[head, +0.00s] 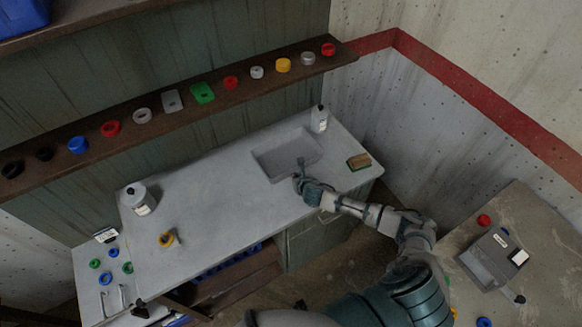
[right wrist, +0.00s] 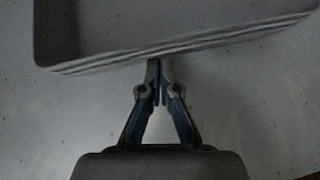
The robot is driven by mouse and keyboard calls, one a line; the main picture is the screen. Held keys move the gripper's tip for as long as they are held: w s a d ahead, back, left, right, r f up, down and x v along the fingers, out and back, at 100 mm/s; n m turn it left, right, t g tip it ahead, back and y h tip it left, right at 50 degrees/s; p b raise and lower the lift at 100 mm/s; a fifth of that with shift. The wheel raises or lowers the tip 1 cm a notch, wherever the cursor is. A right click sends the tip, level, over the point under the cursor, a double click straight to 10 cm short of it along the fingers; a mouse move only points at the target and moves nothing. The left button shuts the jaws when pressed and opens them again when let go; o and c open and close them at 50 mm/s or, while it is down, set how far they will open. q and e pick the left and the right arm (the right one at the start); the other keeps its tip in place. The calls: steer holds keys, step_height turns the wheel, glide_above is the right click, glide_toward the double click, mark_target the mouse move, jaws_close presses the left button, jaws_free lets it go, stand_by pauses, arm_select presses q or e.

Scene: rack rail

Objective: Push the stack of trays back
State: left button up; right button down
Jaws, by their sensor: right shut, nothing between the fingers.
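The stack of grey trays (head: 278,158) lies on the pale worktop (head: 215,205), toward its right end. In the right wrist view the stack (right wrist: 150,50) fills the top, and several thin layered edges show along its near side. My right gripper (head: 301,163) is shut and empty at the near side of the stack. In the right wrist view its closed fingertips (right wrist: 160,64) meet the near edge of the stack; they look to be touching it or very close. My left gripper is not in view.
A white bottle (head: 320,120) stands near the back right corner, close to the trays. A brush-like block (head: 359,161) lies right of them. A shelf (head: 150,122) with coloured rings runs behind.

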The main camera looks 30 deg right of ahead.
mark_target(291, 167)
steer(key=shift+w+d+b, duration=0.15)
steer(key=shift+w+b, duration=0.1)
steer(key=shift+w, duration=1.1)
steer(key=shift+w+d+b, duration=0.1)
steer(key=shift+w+b, duration=0.1)
steer(key=shift+w, duration=1.1)
steer(key=p+v, duration=0.4)
steer(key=f+p+v, duration=0.1)
steer(key=p+v, duration=0.1)
steer(key=shift+s, duration=0.45)
steer(key=shift+s+a+r+p, duration=0.1)
steer(key=shift+s+r+p, duration=0.1)
steer(key=shift+s+p, duration=0.5)
steer(key=shift+f, duration=0.1)
